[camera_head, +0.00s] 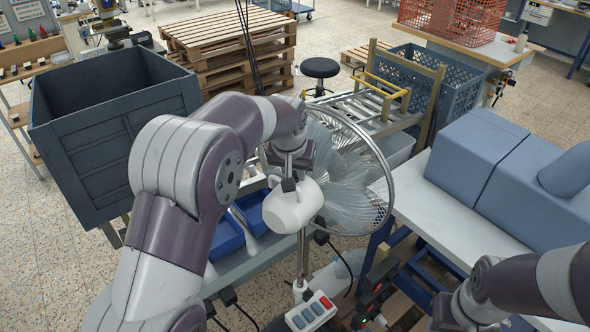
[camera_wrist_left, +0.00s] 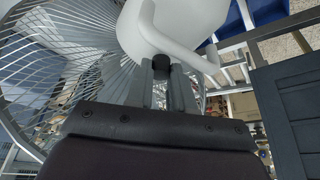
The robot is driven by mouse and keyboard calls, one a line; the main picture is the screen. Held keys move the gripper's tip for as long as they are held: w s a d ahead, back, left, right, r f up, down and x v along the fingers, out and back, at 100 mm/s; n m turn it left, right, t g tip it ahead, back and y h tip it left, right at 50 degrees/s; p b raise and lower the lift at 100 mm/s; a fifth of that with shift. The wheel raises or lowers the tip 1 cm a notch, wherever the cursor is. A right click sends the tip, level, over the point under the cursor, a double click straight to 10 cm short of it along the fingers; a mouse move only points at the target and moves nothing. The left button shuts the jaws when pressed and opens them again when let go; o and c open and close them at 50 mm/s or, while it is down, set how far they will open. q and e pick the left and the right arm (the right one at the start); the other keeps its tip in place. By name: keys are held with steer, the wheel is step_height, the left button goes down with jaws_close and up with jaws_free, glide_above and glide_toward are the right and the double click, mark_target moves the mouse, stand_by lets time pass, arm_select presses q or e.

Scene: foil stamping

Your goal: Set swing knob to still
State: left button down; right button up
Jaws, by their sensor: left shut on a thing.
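A standing fan with a round wire cage (camera_head: 362,185) faces away to the right. Its white motor housing (camera_head: 293,207) is at the back of the cage, on a metal pole (camera_head: 302,255). My left gripper (camera_head: 289,182) comes down from above onto the housing. In the left wrist view its two fingers (camera_wrist_left: 162,88) are shut on a small black knob (camera_wrist_left: 161,63) beside the housing's white curved part (camera_wrist_left: 172,38). The fingers mostly hide the knob in the head view. Its exact setting cannot be told. My right arm shows at the lower right, its fingers out of view.
A dark grey crate (camera_head: 95,125) stands at left. A white table (camera_head: 425,205) with blue-grey blocks (camera_head: 480,150) is at right. A box with blue and red keys (camera_head: 310,312) sits low at the pole.

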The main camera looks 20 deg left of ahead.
arm_select(q)
steer(key=c, duration=1.2)
jaws_free()
steer(key=shift+r, duration=0.2)
steer(key=shift+c, duration=0.2)
steer(key=shift+s, duration=0.1)
steer(key=shift+r, duration=0.3)
steer(key=p+v, duration=0.1)
steer(key=v, duration=1.1)
steer(key=shift+s, duration=0.2)
